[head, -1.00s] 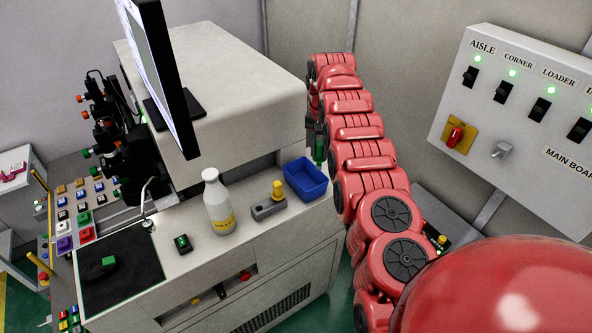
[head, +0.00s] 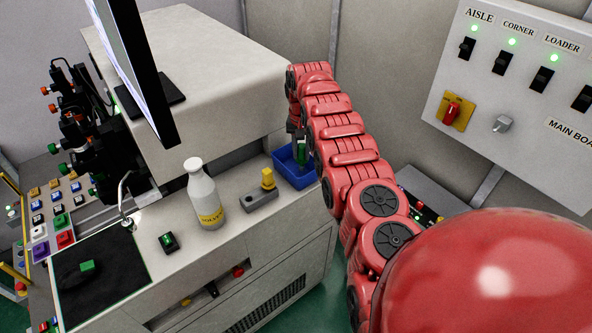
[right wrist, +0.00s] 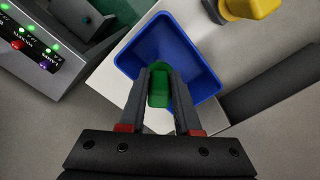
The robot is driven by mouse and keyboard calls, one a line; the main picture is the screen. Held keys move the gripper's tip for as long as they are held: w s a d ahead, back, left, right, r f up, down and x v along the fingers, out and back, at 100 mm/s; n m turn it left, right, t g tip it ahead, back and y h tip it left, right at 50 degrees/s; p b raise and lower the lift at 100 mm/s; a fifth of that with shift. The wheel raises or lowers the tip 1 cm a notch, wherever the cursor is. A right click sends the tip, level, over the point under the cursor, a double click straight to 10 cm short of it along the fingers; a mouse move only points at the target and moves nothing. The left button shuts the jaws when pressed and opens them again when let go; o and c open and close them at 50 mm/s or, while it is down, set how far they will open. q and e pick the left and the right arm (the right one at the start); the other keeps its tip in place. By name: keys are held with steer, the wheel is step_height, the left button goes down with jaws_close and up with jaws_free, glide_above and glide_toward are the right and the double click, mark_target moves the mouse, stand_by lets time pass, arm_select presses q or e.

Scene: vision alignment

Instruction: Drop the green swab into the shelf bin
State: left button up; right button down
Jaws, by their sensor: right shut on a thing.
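The green swab (right wrist: 158,88) is held between the fingers of my right gripper (right wrist: 168,80) in the right wrist view. It also shows in the head view (head: 301,153), partly hidden by the gripper and arm. My right gripper (head: 297,134) is shut on it and points down over the blue bin (head: 284,170). In the right wrist view the bin (right wrist: 206,77) lies open behind the swab and looks empty where visible. I cannot tell whether the swab's lower end is below the rim. My left gripper is not in view.
A grey block with a yellow knob (head: 267,180) stands just left of the bin. A white bottle with a yellow label (head: 203,195) and a small green-button switch (head: 169,242) are farther left. A monitor (head: 135,70) overhangs the counter. A switch panel (head: 520,90) is on the right.

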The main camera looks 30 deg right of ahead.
steer(key=shift+f, duration=0.4)
steer(key=shift+r, duration=0.1)
steer(key=c, duration=0.8)
jaws_free()
steer(key=shift+o, duration=1.4)
steer(key=shift+r, duration=0.1)
step_height(320, 180, up, 5)
steer(key=shift+w+a+b, duration=0.1)
steer(key=shift+a+b, duration=0.05)
steer(key=shift+b, duration=0.95)
step_height(320, 180, up, 12)
steer(key=p, duration=0.9)
steer(key=shift+s, duration=0.25)
